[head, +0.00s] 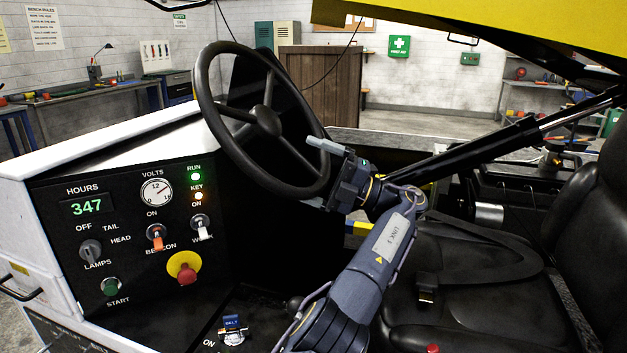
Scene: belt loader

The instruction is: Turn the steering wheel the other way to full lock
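The black steering wheel (208,105) stands tilted above the dash, with its hub (266,121) and spokes showing. My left gripper (319,172) is at the lower right of the rim. Its pale upper finger lies across the rim and its lower finger shows just under the rim. The fingers stand wide apart with part of the rim between them. I cannot tell whether either finger touches the rim. My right gripper is not in view.
The dash panel (130,225) at the left carries switches, a dial and a red stop knob (184,267). A black seat (480,290) fills the right. A black strut (480,150) slopes behind my arm. A yellow cover (520,25) hangs overhead.

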